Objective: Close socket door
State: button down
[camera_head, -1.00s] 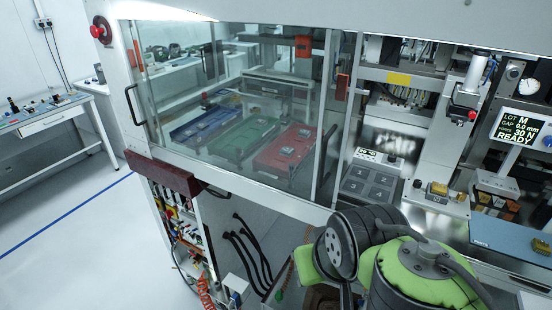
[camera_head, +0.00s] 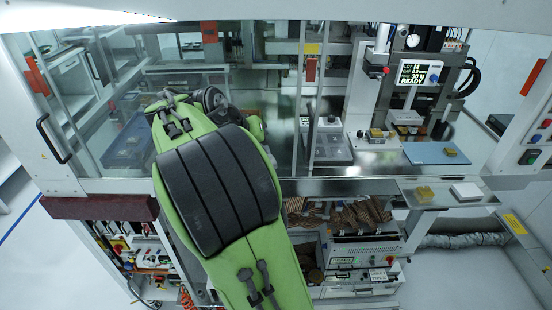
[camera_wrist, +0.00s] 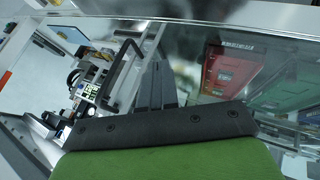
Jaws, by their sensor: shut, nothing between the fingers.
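The test handler's front has clear glass panels. A metal-framed glass edge (camera_head: 318,95) stands upright left of the numbered socket plate (camera_head: 328,148); I cannot tell for certain which panel is the socket door. In the wrist view, my gripper (camera_wrist: 163,67) is shut and empty, its dark fingers pointing up beside a metal frame edge (camera_wrist: 141,72). A curved dark handle (camera_wrist: 120,68) lies just left of the fingers; contact is not clear. In the head view my green arm reaches up to the glass and hides the gripper.
A black handle (camera_head: 54,139) is on the left end panel. A dark red block (camera_head: 98,207) juts out below it. Red (camera_wrist: 228,68) and green (camera_wrist: 285,104) trays show behind glass. The display (camera_head: 418,73) reads READY. A small shelf (camera_head: 420,197) projects at front right.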

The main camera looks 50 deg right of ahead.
jog(key=s+d+f, duration=0.3)
jog(key=d+f, duration=0.4)
jog(key=d, duration=0.3)
jog(key=shift+s+f, duration=0.15)
jog(key=shift+f, duration=0.05)
jog(key=shift+d, duration=0.1)
